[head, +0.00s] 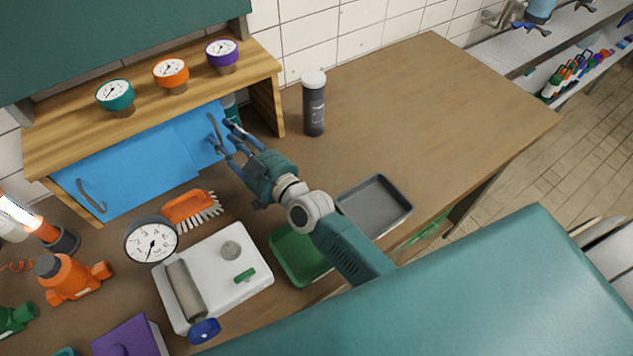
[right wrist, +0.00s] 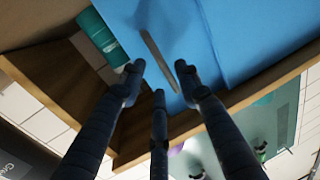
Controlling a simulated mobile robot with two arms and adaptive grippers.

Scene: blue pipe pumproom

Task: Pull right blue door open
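The right blue door (head: 205,138) is a flat panel in the wooden cabinet, with a thin upright handle (head: 214,128). A gap at its right side shows a teal bottle (head: 231,108) inside. The left blue door (head: 125,178) has its own curved handle (head: 90,195). My right gripper (head: 226,136) is at the right door's handle with its fingers spread. In the right wrist view the fingers (right wrist: 158,85) are apart, pointing at the handle (right wrist: 158,58), which lies between the tips; contact cannot be told. My left gripper is not in view.
Gauges (head: 171,73) stand on the cabinet top. A dark canister (head: 314,103) stands right of the cabinet. An orange brush (head: 190,209), white tray (head: 222,303), green tray (head: 290,262) and grey tray (head: 403,211) lie in front. The table's right part is clear.

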